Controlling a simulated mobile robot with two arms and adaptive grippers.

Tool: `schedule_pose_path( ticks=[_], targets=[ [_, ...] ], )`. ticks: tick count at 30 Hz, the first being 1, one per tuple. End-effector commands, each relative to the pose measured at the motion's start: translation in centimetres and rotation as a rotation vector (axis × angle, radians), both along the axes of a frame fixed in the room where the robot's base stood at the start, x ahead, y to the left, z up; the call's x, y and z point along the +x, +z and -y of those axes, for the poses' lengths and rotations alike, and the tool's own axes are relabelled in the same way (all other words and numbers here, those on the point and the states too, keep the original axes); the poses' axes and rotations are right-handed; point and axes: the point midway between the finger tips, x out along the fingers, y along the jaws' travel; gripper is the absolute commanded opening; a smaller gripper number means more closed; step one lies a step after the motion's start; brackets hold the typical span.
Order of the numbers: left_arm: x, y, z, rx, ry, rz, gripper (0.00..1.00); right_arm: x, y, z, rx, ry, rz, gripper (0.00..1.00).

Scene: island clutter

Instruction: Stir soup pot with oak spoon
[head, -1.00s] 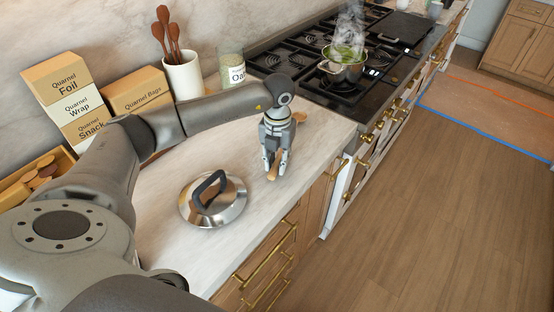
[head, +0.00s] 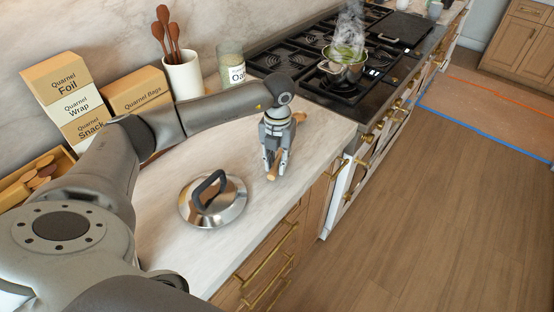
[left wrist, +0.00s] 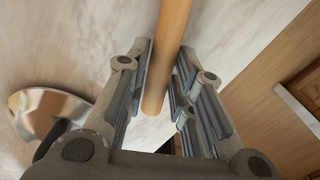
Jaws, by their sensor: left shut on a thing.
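The oak spoon (head: 272,177) is a light wooden spoon at the counter's right part. Its handle end shows below my left gripper (head: 275,165), and its other end (head: 300,116) shows behind the gripper. My left gripper is shut on the handle, low over the counter. In the left wrist view the round handle (left wrist: 172,50) runs between the finger pads (left wrist: 164,85). The steel soup pot (head: 342,72) stands on the stove at the back right, open, with green contents and steam rising. My right gripper is not in view.
A steel lid (head: 228,205) with a dark handle lies on the counter left of the gripper. A white crock (head: 183,78) of brown utensils, an oats jar (head: 231,66) and boxes (head: 62,90) stand along the wall. The counter between gripper and stove (head: 335,100) is mostly clear.

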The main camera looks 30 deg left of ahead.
Motion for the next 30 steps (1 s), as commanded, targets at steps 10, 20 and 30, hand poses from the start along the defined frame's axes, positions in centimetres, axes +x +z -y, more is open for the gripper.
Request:
schedule_pose_path(
  ticks=[10, 20, 30],
  targets=[
    [0.0, -0.4, 0.0, 0.000, 0.000, 0.000, 0.00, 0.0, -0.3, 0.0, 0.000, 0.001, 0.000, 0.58],
    [0.0, -0.8, 0.0, 0.000, 0.000, 0.000, 0.00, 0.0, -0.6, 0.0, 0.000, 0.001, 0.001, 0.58],
    [0.0, -1.1, 0.0, 0.000, 0.000, 0.000, 0.27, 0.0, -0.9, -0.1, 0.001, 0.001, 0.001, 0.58]
  ],
)
